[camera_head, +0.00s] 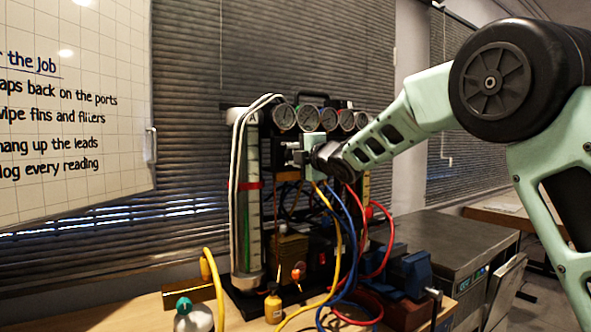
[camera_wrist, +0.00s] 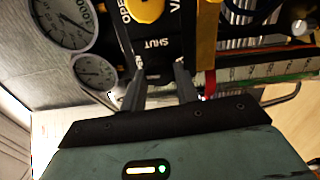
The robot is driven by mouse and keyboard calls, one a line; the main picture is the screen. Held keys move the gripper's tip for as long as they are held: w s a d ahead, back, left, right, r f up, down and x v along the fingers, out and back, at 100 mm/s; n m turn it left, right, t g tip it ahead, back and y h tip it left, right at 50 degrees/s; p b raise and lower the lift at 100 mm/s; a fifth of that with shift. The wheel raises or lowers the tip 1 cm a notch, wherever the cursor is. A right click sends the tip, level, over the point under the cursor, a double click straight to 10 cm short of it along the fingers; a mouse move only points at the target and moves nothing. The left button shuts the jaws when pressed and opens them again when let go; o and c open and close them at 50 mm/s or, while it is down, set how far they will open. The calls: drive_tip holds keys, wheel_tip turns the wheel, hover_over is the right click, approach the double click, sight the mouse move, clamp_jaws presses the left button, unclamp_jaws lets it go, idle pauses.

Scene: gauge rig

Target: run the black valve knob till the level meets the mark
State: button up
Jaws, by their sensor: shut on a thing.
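In the head view my gripper (camera_head: 296,155) is at the front of the gauge rig, below the dials. The clear level tube (camera_head: 252,155), topped by a letter A, stands upright at the rig's left. A red band (camera_head: 248,186) crosses it.
Round gauges (camera_head: 284,116) line the rig's top. Blue, red and yellow hoses hang in front, below my gripper. A small yellow bottle (camera_head: 273,306) and a green-capped container (camera_head: 190,316) stand on the wooden bench. A blue vise (camera_head: 408,272) is at the right. A whiteboard (camera_head: 75,110) hangs left.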

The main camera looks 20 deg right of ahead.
drive_tip(key=shift+n+b, duration=0.6)
drive_tip(key=shift+n, duration=0.1)
drive_tip(key=o, duration=1)
drive_tip(key=shift+c, duration=0.2)
drive_tip(key=b+v, duration=0.3)
drive_tip(key=v, duration=1.4)
drive_tip(key=shift+s, duration=0.2)
